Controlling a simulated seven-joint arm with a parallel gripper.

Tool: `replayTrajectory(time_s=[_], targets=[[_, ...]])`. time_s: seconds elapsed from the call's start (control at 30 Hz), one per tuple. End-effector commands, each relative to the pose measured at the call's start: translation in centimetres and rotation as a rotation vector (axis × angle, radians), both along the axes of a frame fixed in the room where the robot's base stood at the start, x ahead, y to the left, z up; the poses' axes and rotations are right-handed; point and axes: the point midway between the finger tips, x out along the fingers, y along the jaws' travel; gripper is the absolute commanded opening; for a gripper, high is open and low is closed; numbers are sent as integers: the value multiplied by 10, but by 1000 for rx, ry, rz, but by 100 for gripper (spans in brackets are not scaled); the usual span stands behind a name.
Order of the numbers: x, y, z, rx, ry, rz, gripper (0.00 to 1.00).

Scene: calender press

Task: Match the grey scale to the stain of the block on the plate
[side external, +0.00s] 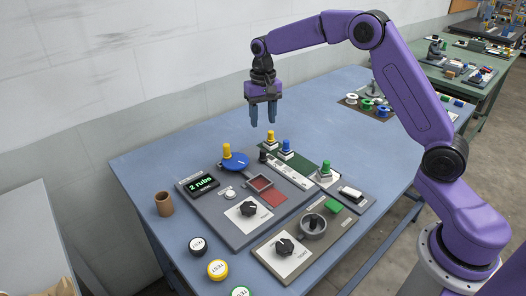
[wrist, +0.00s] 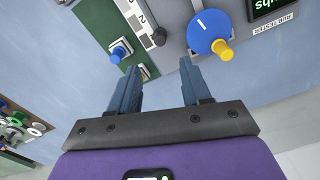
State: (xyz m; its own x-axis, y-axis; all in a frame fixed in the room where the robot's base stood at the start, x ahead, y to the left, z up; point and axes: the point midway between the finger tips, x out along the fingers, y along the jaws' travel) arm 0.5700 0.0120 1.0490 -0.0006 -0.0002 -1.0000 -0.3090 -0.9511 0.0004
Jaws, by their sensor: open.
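My gripper (side external: 262,122) is open and empty, pointing down above the back part of the blue table. In the wrist view its two fingers (wrist: 158,68) are apart with nothing between them. A pale strip with number marks (side external: 290,177), seemingly the grey scale, lies right of the tester panel. A black knob (side external: 263,156) stands at its back end; the knob also shows just beyond the fingers in the wrist view (wrist: 158,37). A dark-framed reddish square (side external: 260,183) and a red patch (side external: 273,196) lie on the panel. I cannot tell which piece is the stained block.
The tester panel has a "2 rubs" display (side external: 202,185), a blue disc (side external: 235,161) with a yellow knob (side external: 227,150), and a dial (side external: 248,208). Blue and yellow knobs stand nearby. A brown cup (side external: 164,204) is at left. The table's back left is clear.

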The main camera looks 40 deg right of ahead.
Motion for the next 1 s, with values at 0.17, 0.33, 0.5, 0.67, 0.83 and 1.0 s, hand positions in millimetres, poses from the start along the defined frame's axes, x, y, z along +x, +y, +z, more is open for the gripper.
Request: replayTrajectory(time_s=[0.17,0.33,0.5,0.67,0.83,1.0], targets=[[-1,0,-35,-1,4,0,48],[-2,0,-67,-1,4,0,48],[-1,0,-96,-1,3,1,48],[-1,0,-115,0,1,1,48],[0,0,-124,1,-1,0,48],[0,0,-125,1,-1,0,48]])
